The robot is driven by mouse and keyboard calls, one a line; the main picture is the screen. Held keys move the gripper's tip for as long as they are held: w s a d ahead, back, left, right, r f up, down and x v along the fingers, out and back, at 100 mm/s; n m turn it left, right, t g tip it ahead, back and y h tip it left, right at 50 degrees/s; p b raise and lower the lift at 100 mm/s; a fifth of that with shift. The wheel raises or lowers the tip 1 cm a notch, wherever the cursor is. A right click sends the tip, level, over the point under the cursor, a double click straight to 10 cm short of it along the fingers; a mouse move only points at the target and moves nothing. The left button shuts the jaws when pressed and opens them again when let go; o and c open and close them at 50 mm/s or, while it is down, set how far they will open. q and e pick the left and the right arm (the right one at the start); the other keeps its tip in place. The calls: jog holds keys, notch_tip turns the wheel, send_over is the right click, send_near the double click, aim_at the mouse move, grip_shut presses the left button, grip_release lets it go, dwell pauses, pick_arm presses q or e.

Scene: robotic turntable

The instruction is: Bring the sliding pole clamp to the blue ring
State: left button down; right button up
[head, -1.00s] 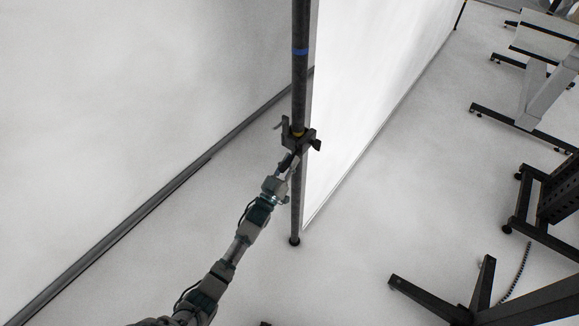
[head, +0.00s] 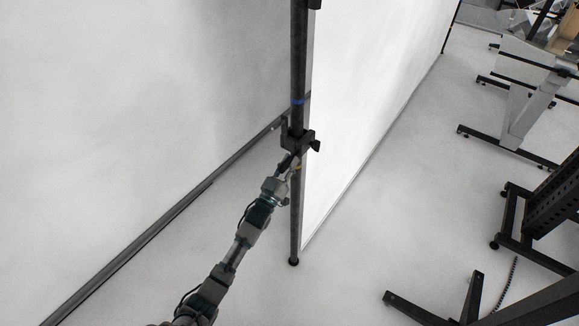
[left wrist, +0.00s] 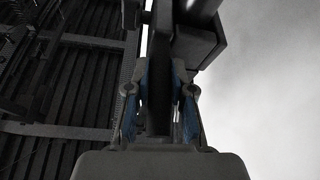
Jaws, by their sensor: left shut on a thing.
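The black pole (head: 296,210) stands upright in the middle of the head view. The blue ring (head: 297,101) is a thin band around it. The black sliding pole clamp (head: 298,141) sits around the pole a short way below the ring, with a visible gap between them. A yellow band shows on the pole just below the clamp. My left gripper (head: 288,163) reaches up from below and is shut on part of the clamp. In the left wrist view the fingers (left wrist: 160,100) close around a dark upright piece of the clamp. My right gripper is not in view.
A white panel (head: 365,90) stands right behind the pole, and a grey-white wall sheet with a dark bottom rail (head: 150,235) is on the left. Black-footed stands (head: 515,130) and a dark frame (head: 540,215) are on the right. The floor between is clear.

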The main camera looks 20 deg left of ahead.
pick_arm(q)
notch_tip(320, 180, up, 13)
jog(key=p, duration=0.8)
jog(key=shift+r+p, duration=0.15)
jog(key=shift+p, duration=0.15)
jog(key=c, duration=1)
grip_release()
jog(key=shift+a, duration=0.1)
jog(key=shift+s+f, duration=0.1)
jog(key=shift+f, duration=0.2)
jog(key=v, duration=1.1)
jog(key=shift+s+a+f, duration=0.15)
jog(key=shift+s+a, duration=0.05)
jog(key=shift+s, duration=0.1)
